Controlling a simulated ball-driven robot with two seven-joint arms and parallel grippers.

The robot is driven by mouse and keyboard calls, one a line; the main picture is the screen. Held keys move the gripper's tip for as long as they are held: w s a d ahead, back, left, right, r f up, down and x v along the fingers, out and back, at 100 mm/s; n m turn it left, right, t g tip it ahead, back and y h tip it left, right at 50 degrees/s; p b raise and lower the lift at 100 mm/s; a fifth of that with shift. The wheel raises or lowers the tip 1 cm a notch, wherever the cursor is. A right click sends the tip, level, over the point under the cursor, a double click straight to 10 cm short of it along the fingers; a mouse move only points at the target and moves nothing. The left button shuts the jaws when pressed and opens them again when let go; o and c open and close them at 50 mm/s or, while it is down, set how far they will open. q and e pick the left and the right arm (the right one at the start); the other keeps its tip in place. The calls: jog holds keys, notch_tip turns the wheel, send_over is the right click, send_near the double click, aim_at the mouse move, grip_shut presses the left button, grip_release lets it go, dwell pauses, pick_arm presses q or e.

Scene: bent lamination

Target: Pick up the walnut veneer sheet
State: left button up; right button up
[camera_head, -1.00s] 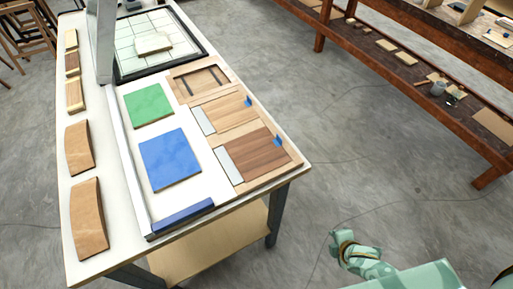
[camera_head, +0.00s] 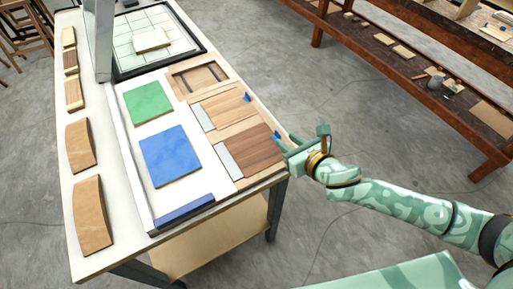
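The walnut veneer sheet (camera_head: 258,148) is the darker brown, grained sheet in the wooden tray on the right side of the white table. A pale grey strip (camera_head: 228,161) lies along its left edge and a blue tab (camera_head: 277,135) marks its upper right corner. My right gripper (camera_head: 282,144) is at the sheet's right edge, close to the blue tab. Its fingers point left and look parted, with nothing seen held. Whether they touch the sheet or tab cannot be told. My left gripper is not in view.
A lighter wood sheet (camera_head: 222,108) lies just behind in the tray. A blue panel (camera_head: 170,156) and a green panel (camera_head: 148,102) lie to the left. Curved wooden blocks (camera_head: 91,212) line the left edge. A tall grey post (camera_head: 101,45) stands at the back.

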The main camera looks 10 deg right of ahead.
aim_at(278, 133)
jog(key=b+x, duration=0.2)
jog(key=x, duration=0.4)
jog(key=shift+w+d, duration=0.1)
jog(key=shift+w, duration=0.15)
jog(key=shift+s+r, duration=0.1)
jog(key=shift+c, duration=0.3)
grip_shut()
